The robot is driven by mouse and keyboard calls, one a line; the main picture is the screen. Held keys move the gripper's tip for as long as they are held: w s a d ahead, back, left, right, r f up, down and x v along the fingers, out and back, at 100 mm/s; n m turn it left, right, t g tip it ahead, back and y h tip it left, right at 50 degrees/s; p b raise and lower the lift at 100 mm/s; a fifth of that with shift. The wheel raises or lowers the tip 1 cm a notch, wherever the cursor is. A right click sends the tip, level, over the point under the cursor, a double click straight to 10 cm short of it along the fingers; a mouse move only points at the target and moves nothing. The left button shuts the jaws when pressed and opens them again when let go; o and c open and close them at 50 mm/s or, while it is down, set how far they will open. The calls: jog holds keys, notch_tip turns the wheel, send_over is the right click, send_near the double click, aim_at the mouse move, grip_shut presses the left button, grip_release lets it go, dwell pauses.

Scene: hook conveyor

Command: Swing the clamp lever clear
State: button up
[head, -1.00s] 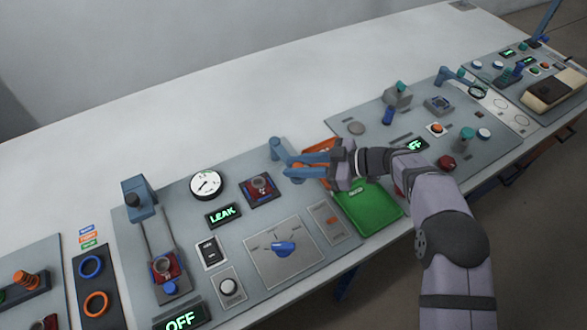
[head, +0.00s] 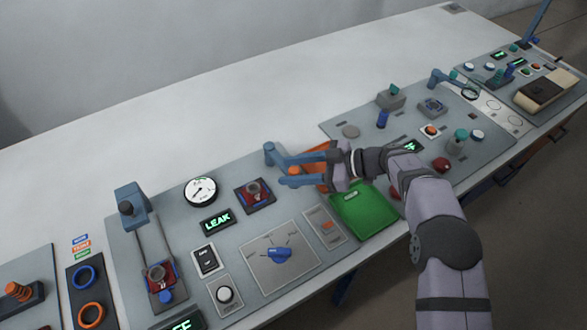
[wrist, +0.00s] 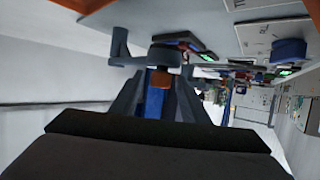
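The blue clamp lever (head: 270,152) stands on the back edge of the middle panel, with its arm reaching toward my gripper. In the wrist view its post and arm (wrist: 120,45) show just beyond my fingertips. My gripper (head: 286,171) comes in from the right, its fingers spread apart at the lever. An orange tip shows between the fingers; in the wrist view this blue piece with its orange end (wrist: 160,78) lies between them. I cannot tell if the fingers touch it. The far part of the lever is partly hidden by my fingers.
A green tray (head: 365,212) and an orange tray (head: 318,148) lie beside and under my gripper. A red-and-blue fixture (head: 254,195), a gauge (head: 200,191) and a lit LEAK sign (head: 216,222) are on the panel to the left. The white table behind is clear.

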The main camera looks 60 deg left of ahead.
jog(key=shift+w, duration=0.1)
jog(key=b+v, duration=0.2)
jog(key=v, duration=0.5)
jog(key=shift+r, duration=0.2)
jog(key=shift+c, duration=0.2)
jog(key=shift+d+f, duration=0.1)
grip_shut()
jog(key=d+f+n+y+b, duration=0.1)
jog(key=d+n, duration=0.1)
jog(key=n, duration=0.2)
jog(key=d+f+n+y+b, duration=0.1)
jog(key=n, duration=0.3)
jog(key=d+f+n+g+y+b, duration=0.1)
jog(key=d+n, duration=0.1)
jog(key=n, duration=0.2)
jog(key=shift+d+f+n+y, duration=0.1)
jog(key=shift+d+n+y, duration=0.2)
jog(key=shift+n+y, duration=0.1)
jog(key=n, duration=0.1)
jog(key=d+n+y+b, duration=0.1)
jog(key=n, duration=0.1)
jog(key=shift+w+d+f, duration=0.1)
jog(key=shift+w+f, duration=0.05)
